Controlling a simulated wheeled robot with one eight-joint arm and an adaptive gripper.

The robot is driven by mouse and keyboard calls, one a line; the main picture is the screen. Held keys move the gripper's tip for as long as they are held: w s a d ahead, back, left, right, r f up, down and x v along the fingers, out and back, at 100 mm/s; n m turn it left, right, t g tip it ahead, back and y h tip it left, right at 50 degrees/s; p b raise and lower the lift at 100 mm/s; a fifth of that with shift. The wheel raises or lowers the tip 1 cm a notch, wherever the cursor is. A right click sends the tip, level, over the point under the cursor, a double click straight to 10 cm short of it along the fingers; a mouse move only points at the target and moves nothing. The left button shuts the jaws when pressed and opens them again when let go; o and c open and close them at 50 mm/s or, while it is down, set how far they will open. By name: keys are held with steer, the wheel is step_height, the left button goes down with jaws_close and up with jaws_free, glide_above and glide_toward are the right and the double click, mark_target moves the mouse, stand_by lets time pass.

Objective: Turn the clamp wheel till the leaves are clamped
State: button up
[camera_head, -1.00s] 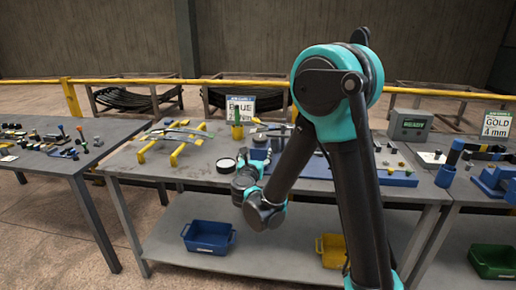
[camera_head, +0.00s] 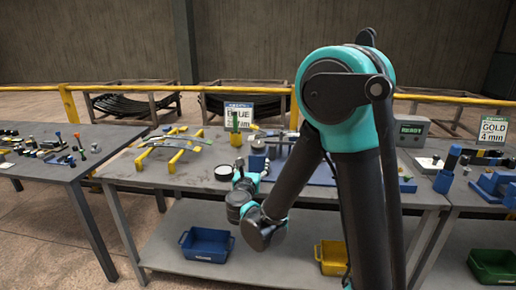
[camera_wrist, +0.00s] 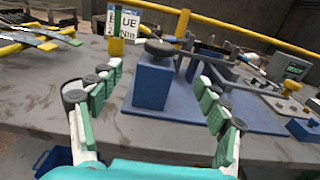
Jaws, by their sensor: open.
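A dark round wheel (camera_wrist: 160,47) sits on top of a blue block (camera_wrist: 152,82) in the wrist view, likely the clamp wheel. The block also shows in the head view (camera_head: 257,161), partly behind my arm. Dark strips, perhaps the leaves (camera_wrist: 211,50), lie in the blue fixture (camera_wrist: 258,112) just right of the block; whether they are clamped cannot be told. My gripper (camera_wrist: 158,100) is open and empty, its green-padded fingers spread to either side of the block in the picture, on the near side of it. In the head view my gripper (camera_head: 245,180) is low at the bench's front.
Leaf strips lie on a yellow stand (camera_head: 172,150) at the left. A yellow post (camera_wrist: 116,46) with a BLUE sign (camera_wrist: 128,22) stands behind the block. A display (camera_head: 411,130) reads READY. Bins sit on the lower shelf.

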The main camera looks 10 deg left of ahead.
mark_target(259, 144)
steer(key=w, duration=1.5)
steer(key=shift+w+d, duration=0.2)
steer(key=shift+d, duration=0.1)
steer(key=c, duration=1.2)
steer(key=shift+o, duration=0.2)
steer(key=shift+a, duration=0.1)
steer(key=m+g+h, duration=0.1)
steer(key=m+h, duration=0.2)
steer(key=h, duration=0.2)
steer(key=shift+m+g+h, duration=1.05)
steer(key=shift+m+h, duration=0.35)
steer(key=shift+h, duration=0.4)
steer(key=shift+m+g+h, duration=1.05)
steer(key=shift+m+h, duration=0.35)
steer(key=shift+h, duration=0.4)
steer(key=o, duration=1.2)
steer(key=shift+c, duration=0.2)
